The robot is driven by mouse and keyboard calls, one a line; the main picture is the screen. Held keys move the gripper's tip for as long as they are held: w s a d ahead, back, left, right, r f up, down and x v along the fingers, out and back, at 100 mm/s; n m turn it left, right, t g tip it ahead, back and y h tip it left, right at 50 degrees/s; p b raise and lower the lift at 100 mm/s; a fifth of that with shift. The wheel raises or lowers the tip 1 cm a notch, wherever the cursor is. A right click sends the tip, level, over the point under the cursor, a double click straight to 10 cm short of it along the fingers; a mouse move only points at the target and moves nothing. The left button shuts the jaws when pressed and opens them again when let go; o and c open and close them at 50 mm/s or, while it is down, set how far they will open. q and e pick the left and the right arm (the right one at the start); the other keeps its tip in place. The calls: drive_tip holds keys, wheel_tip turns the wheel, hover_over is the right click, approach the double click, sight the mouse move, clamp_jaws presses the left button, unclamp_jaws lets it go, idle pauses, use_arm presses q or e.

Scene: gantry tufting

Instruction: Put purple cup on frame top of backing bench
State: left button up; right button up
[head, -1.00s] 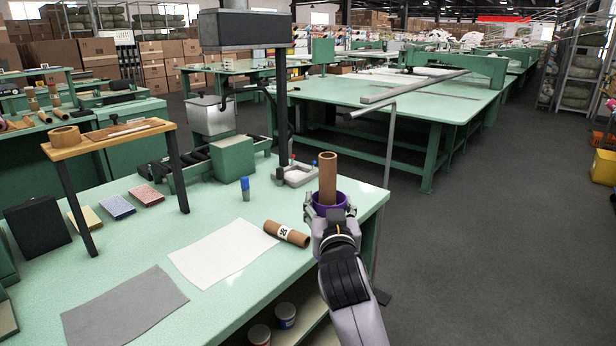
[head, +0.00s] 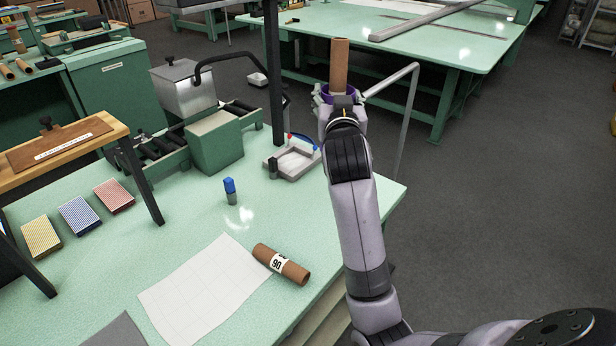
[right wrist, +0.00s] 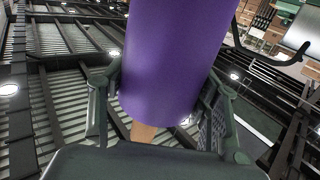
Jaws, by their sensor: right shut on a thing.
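The purple cup (head: 325,91) is in my right gripper (head: 341,103), which is shut on it; fingers and wrist hide much of it. A brown cardboard tube (head: 339,66) rises upright from the cup. The right wrist view shows the purple wall (right wrist: 170,60) between both fingers. In the head view the cup shows above the far right corner of the pale green bench (head: 190,250). The frame top, a wooden board (head: 100,125) on dark legs, stands at the bench's left, well apart from the cup. My left gripper is not in view.
Between cup and frame top are a grey tray (head: 292,164), a dark post (head: 273,80), a green box (head: 214,142) and a blue-capped bottle (head: 230,190). A labelled tube (head: 281,264) lies by a white sheet (head: 205,290). Patterned packs lie near the frame.

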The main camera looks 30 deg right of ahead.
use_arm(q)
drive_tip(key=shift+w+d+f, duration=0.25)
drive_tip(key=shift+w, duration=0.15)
use_arm(e)
wheel_tip(320, 180, down, 19)
drive_tip(key=shift+f, duration=0.15)
drive_tip(key=shift+w, duration=0.1)
drive_tip(key=shift+f+b, duration=0.15)
drive_tip(key=shift+b, duration=0.25)
drive_tip(key=o, duration=1.5)
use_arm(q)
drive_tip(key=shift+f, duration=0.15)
